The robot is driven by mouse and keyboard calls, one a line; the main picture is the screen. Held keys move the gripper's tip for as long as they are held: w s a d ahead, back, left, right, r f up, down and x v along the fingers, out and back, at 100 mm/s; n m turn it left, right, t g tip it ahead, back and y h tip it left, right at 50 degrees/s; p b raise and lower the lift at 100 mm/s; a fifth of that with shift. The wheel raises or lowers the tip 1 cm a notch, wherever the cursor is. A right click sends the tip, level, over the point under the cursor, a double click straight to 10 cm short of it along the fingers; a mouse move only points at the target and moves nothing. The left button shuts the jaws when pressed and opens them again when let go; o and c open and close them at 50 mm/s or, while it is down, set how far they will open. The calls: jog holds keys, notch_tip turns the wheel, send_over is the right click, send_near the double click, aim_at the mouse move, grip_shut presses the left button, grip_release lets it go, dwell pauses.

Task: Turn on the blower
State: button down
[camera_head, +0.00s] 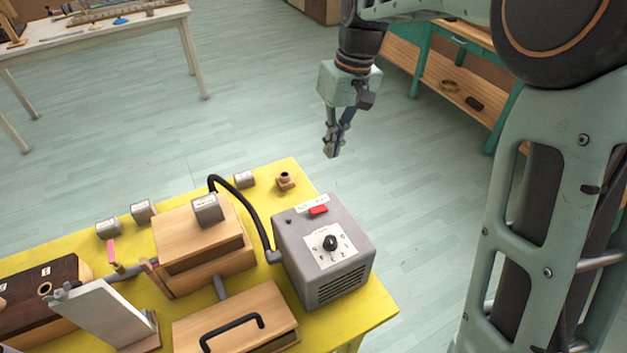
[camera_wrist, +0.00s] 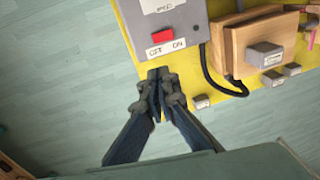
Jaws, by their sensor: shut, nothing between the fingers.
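The blower (camera_head: 322,252) is a grey box with side vents at the right end of the yellow table. On its top are a black dial knob (camera_head: 330,243) on a white plate and a red switch (camera_head: 318,210) with a white label beside it. The wrist view shows the red switch (camera_wrist: 162,36) above a label whose right word reads ON; I cannot tell which way the switch is set. My gripper (camera_head: 332,150) is shut and empty, in the air beyond the blower's far side. In the wrist view its fingertips (camera_wrist: 158,74) appear just below the label, apart from the switch.
A black hose (camera_head: 245,200) arches from the blower to a wooden box (camera_head: 202,240). A small brown fitting (camera_head: 285,181) and several grey blocks stand along the far edge of the yellow table (camera_head: 372,306). A green workbench (camera_head: 450,75) stands behind.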

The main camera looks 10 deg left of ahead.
jog(key=s+g, duration=0.1)
jog(key=s, duration=0.1)
jog(key=p, duration=0.2)
send_near(314, 209)
jog(key=f, duration=0.4)
jog(key=s+a+f, duration=0.1)
jog(key=f, duration=0.1)
jog(key=shift+f, duration=0.35)
jog(key=shift+f+b, duration=0.1)
jog(key=shift+b, duration=0.35)
